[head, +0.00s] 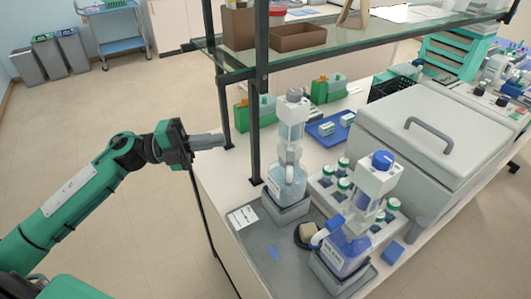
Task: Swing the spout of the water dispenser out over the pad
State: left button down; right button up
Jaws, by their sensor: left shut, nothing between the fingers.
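The water dispenser appears to be the bottle of pale blue liquid (285,184) with a clear pump top, upright on a grey stand near the bench's left edge. I cannot clearly make out its spout or where that points. The grey pad (262,266) lies on the bench in front of it, with a small blue mark on it. My left gripper (222,141) is shut and empty, left of the dispenser and apart from it, near the bench's left edge. My right gripper is not in view.
A second dispenser with dark blue liquid (346,252) stands nearer, to the right, its spout pointing left. A tan block in a dark dish (307,235) sits beside it. A black shelf post (256,130) rises between my left gripper and the water dispenser. A grey lidded box (430,135) stands right.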

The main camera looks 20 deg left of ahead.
pick_arm(q)
notch_tip(320, 180, down, 2)
jog(key=s+a+m+g, duration=0.1)
jog(key=g, duration=0.1)
jog(key=p, duration=0.7)
send_near(290, 161)
jog(key=w+d, duration=0.3)
jog(key=d, duration=0.2)
jog(key=shift+w+d+r+g+y, duration=0.1)
jog(key=shift+d+g+y, duration=0.05)
jog(key=shift+g+y, duration=0.2)
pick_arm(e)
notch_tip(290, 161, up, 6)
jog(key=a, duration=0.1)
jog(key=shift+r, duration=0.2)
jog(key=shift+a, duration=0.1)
